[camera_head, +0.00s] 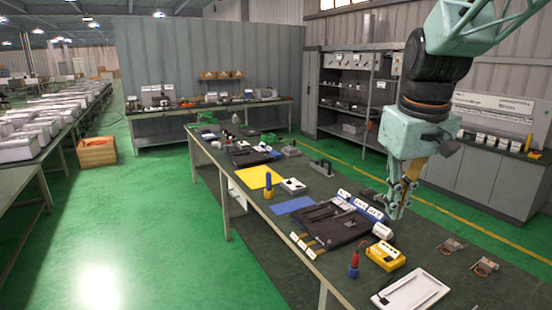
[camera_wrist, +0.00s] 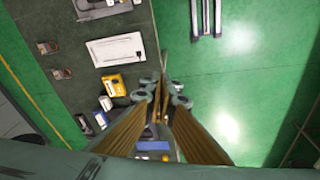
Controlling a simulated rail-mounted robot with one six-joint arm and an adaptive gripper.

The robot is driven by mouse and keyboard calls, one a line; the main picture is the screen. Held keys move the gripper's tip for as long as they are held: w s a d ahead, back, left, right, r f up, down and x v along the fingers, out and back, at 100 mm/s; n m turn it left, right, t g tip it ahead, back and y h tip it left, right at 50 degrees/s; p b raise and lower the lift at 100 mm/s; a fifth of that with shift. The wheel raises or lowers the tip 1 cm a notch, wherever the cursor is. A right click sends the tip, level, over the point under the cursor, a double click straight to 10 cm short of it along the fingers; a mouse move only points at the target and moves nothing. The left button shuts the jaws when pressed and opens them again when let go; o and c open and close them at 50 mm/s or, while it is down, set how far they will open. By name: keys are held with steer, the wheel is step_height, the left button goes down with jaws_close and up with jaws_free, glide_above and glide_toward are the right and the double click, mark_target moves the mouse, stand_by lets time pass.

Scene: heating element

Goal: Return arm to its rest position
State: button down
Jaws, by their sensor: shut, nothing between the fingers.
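My gripper (camera_head: 397,205) hangs at the end of my arm in the head view, pointing down above the right part of the long workbench (camera_head: 225,185). Its fingers are together and hold nothing. In the wrist view my gripper (camera_wrist: 164,65) has its fingertips close together, over the edge of the workbench with the green floor beyond. Below and near it in the head view lie a black tray (camera_head: 325,228) and a yellow box (camera_head: 385,256). The gripper looks raised clear of them.
A white tray (camera_head: 412,291) lies at the bench's near end, with a red-and-blue tool (camera_head: 354,262) standing nearby. Small metal brackets (camera_head: 484,266) sit to the right. A yellow mat (camera_head: 259,177) lies farther back. Green floor (camera_head: 150,215) is open on the left.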

steer(key=s+a+f+m+b, duration=0.1)
steer(key=s+a+f+b, duration=0.1)
steer(key=s, duration=1.3)
steer(key=s+a+f+m+t+b, duration=0.1)
steer(key=s+a+f+b, duration=0.1)
steer(key=s, duration=1.4)
steer(key=shift+a+f+t+b, duration=0.25)
steer(key=shift+a+b, duration=0.2)
steer(key=shift+a, duration=0.7)
steer(key=shift+r, duration=0.1)
